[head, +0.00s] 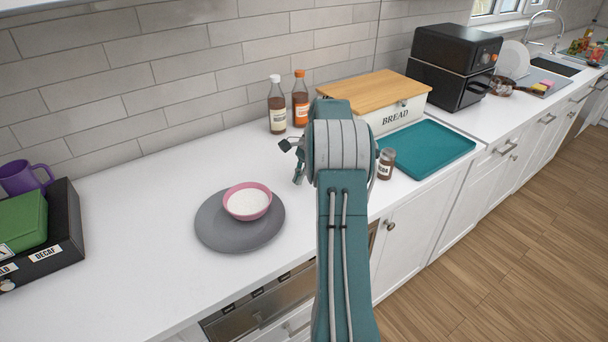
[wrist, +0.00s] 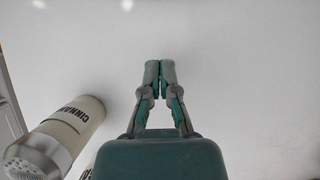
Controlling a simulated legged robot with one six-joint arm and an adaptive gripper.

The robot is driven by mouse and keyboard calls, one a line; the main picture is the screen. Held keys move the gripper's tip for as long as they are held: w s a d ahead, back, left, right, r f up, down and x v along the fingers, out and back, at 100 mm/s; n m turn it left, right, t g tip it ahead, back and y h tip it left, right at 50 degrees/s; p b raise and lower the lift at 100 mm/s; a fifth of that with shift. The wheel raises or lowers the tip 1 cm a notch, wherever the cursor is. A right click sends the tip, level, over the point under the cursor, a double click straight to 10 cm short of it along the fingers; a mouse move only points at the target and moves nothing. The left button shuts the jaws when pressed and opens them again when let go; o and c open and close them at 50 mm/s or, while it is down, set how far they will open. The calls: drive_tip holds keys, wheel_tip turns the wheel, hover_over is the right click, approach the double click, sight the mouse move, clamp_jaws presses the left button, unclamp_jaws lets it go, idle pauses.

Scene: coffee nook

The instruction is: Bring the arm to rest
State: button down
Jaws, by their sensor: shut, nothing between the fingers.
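My arm stands in the middle of the head view, reaching over the front edge of the white counter (head: 120,215). My gripper (wrist: 159,68) shows in the wrist view with its fingertips together, shut and empty, over bare white counter. In the head view only part of my gripper (head: 297,165) shows to the left of the arm, and its fingertips are hard to make out. A cinnamon shaker (wrist: 70,130) is to the left of my gripper in the wrist view, apart from it. A jar (head: 386,164) stands just right of my arm in the head view.
A pink bowl (head: 247,203) with white contents sits on a grey plate (head: 215,235). Two bottles (head: 277,105) (head: 300,99), a bread box (head: 393,115) and a teal tray (head: 430,150) stand behind and right. A black box (head: 66,235) and purple mug (head: 22,177) are left.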

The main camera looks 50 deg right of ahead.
drive_tip(key=shift+s+d, duration=0.1)
drive_tip(key=shift+d, duration=1.1)
drive_tip(key=shift+r, duration=0.1)
drive_tip(key=s+a+r+n+t+h, duration=0.15)
drive_tip(key=a+r+n, duration=0.25)
drive_tip(key=a+r, duration=0.6)
drive_tip(key=s+a+r+n+g+h, duration=0.1)
drive_tip(key=s+a+r+n+h, duration=0.3)
drive_tip(key=a, duration=0.9)
drive_tip(key=s+a+n+t, duration=0.4)
drive_tip(key=s+a+n, duration=0.6)
drive_tip(key=s+a, duration=0.5)
drive_tip(key=shift+s+a+r+n+t, duration=0.15)
drive_tip(key=shift+s+a+n+t, duration=0.05)
drive_tip(key=shift+s+n+t, duration=0.2)
